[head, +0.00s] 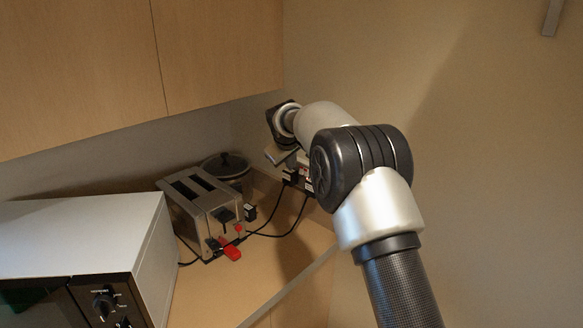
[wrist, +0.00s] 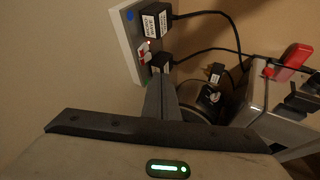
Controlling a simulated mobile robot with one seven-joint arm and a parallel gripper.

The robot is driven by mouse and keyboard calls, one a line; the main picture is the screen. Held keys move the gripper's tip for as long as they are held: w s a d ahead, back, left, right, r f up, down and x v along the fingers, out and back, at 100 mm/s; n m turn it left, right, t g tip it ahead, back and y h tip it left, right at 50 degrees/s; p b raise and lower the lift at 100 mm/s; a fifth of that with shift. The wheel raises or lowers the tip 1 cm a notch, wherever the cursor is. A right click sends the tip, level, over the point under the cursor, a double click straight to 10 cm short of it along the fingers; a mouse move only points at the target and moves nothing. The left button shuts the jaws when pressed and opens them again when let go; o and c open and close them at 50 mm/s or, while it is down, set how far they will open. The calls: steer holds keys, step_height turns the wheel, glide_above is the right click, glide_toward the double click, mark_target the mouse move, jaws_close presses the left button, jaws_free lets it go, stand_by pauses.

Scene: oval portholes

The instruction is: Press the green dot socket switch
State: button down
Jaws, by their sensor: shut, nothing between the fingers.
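In the wrist view a white wall socket panel (wrist: 126,42) stands at the upper middle. It has a blue dot at its upper end, red-and-white switches (wrist: 144,52) and two black plugs, an upper one (wrist: 157,20) and a lower one (wrist: 161,63). In the head view my arm hides most of the socket.
A metal toaster (head: 205,208) with a red lever stands on the counter (head: 240,290), a pot (head: 227,168) behind it. Black cords run from the plugs toward the toaster. A white microwave (head: 90,235) is at left, wooden cupboards (head: 215,50) above.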

steer(key=s+d+r, duration=0.2)
steer(key=s+r, duration=0.1)
steer(key=r, duration=0.4)
steer(key=shift+s+r+b, duration=0.15)
steer(key=shift+r+b, duration=0.15)
steer(key=shift+b, duration=0.05)
